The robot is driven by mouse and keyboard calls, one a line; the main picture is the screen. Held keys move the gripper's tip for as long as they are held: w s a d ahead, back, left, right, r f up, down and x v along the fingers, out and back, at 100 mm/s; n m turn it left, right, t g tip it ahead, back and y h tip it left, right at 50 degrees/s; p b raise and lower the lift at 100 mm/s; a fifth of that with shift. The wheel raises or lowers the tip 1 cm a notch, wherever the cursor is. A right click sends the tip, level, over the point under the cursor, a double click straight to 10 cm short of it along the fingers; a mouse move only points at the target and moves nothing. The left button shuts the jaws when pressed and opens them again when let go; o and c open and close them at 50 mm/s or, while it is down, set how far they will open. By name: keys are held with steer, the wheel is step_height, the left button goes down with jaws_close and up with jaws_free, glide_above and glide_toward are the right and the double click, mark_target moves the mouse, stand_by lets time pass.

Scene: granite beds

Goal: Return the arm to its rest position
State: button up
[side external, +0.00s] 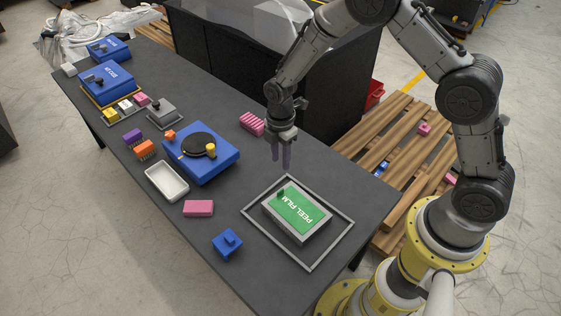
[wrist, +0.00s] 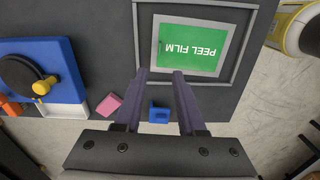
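My gripper (side external: 281,158) hangs over the dark table (side external: 228,262), left of the grey box with the green "PEEL FILM" face (side external: 297,211) and right of the blue block with the black disc (side external: 201,152). Its two purple-grey fingers point down. In the wrist view the fingers (wrist: 163,73) stand apart with nothing held between them. The green face (wrist: 192,44) shows just beyond the fingertips, inside a grey frame. A blue piece (wrist: 159,113) shows between the fingers, farther off on the table.
A pink ribbed block (side external: 252,123) lies left of my gripper. A white tray (side external: 167,182), a pink block (side external: 198,208) and a blue knobbed piece (side external: 227,243) lie toward the near edge. A black bin (side external: 335,95) and wooden pallet (side external: 408,150) stand behind the table. Air above the table is free.

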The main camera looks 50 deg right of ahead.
step_height(320, 180, up, 14)
steer(key=w+d+f+t, duration=0.1)
steer(key=w+t, duration=0.1)
steer(key=t, duration=0.1)
steer(key=s+d+r+m+t, duration=0.1)
steer(key=s+r+m, duration=0.1)
steer(key=s+r, duration=0.35)
steer(key=s+d+r+m+t, duration=0.1)
steer(key=s+r+m, duration=0.1)
steer(key=r, duration=0.7)
steer(key=s+d+r+m+t, duration=0.1)
steer(key=s+r+m, duration=0.15)
steer(key=s, duration=0.35)
steer(key=s+d+r+m+t, duration=0.1)
steer(key=s+r+m, duration=0.15)
steer(key=s, duration=0.45)
steer(key=s+f+m+g, duration=0.1)
steer(key=s+f+m, duration=0.3)
steer(key=s+m, duration=0.4)
steer(key=shift+f, duration=0.35)
